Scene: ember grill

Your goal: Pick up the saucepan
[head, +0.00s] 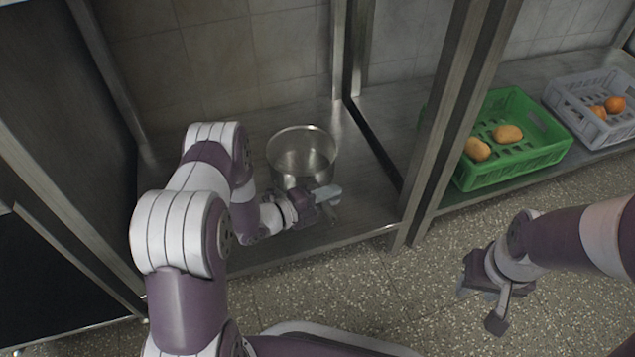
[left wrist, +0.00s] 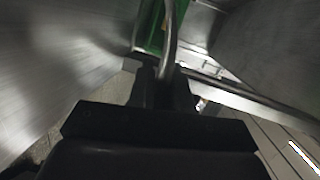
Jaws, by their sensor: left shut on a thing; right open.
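The saucepan (head: 302,150) is a shiny steel pot standing upright on the metal shelf (head: 355,205), seen from above and empty in the head view. My left gripper (head: 325,196) is at its near side, low by the shelf, and partly hides its base. In the left wrist view a thin curved steel handle (left wrist: 171,42) runs between the fingers of the left gripper (left wrist: 166,85), which is shut on it. My right gripper (head: 482,303) is open and empty above the floor at the right.
A green crate (head: 548,155) with potatoes (head: 508,133) and a grey crate (head: 575,115) with orange fruits (head: 615,104) sit on the shelf to the right. A metal post (head: 447,120) stands between them and the saucepan. The speckled floor (head: 390,290) in front is clear.

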